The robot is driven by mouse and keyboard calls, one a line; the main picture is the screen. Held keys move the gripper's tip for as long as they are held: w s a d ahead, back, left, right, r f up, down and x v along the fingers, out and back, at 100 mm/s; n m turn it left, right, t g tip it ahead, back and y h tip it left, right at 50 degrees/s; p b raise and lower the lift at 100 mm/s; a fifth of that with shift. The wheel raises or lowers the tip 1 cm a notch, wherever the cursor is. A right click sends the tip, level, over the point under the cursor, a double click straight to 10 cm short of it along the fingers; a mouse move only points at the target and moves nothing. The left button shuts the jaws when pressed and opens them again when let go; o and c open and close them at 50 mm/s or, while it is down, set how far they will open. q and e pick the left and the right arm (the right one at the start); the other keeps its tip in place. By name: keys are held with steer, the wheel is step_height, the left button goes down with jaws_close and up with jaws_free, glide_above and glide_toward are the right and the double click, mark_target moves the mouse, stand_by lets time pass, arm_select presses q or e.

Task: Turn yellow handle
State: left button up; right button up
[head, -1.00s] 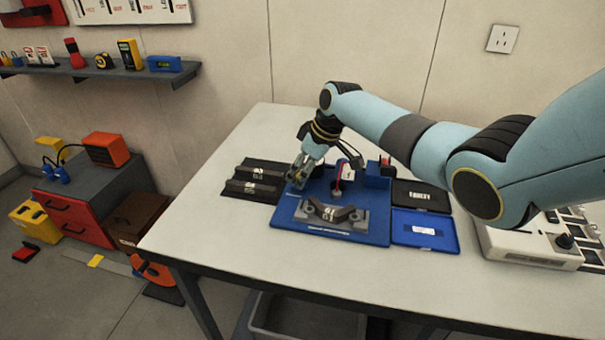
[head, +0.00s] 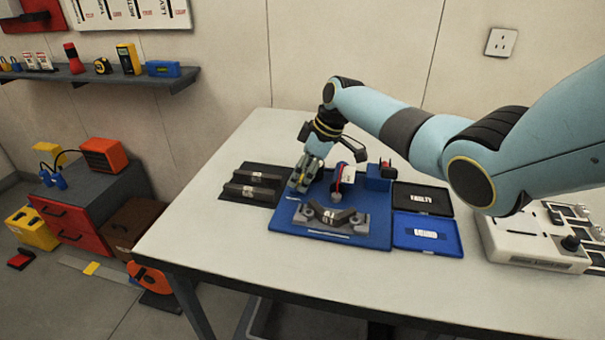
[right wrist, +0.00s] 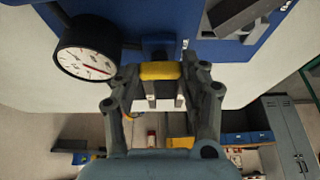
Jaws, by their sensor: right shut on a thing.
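The yellow handle (right wrist: 160,71) is a short yellow bar in the right wrist view, on the blue fixture (head: 287,221). My right gripper (right wrist: 160,82) has its fingers on both sides of the handle and is shut on it. In the head view my right gripper (head: 302,180) reaches down at the back left of the blue fixture, and its fingers largely hide the handle there. A round white gauge with a red needle (right wrist: 88,48) stands beside the handle in the right wrist view. My left gripper is in neither view.
A dark block holder (head: 247,193) lies left of the fixture. A grey V-shaped block (head: 331,217) sits at its front. A black box lid (head: 422,199) and blue tray (head: 426,234) lie right, then a white control box (head: 525,240). The table's front left (head: 210,240) is clear.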

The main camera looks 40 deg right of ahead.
steer(key=o, duration=1.2)
steer(key=shift+c, duration=0.2)
steer(key=shift+r, duration=0.15)
steer(key=v, duration=0.7)
steer(key=shift+r, duration=0.3)
steer(key=shift+s, duration=0.15)
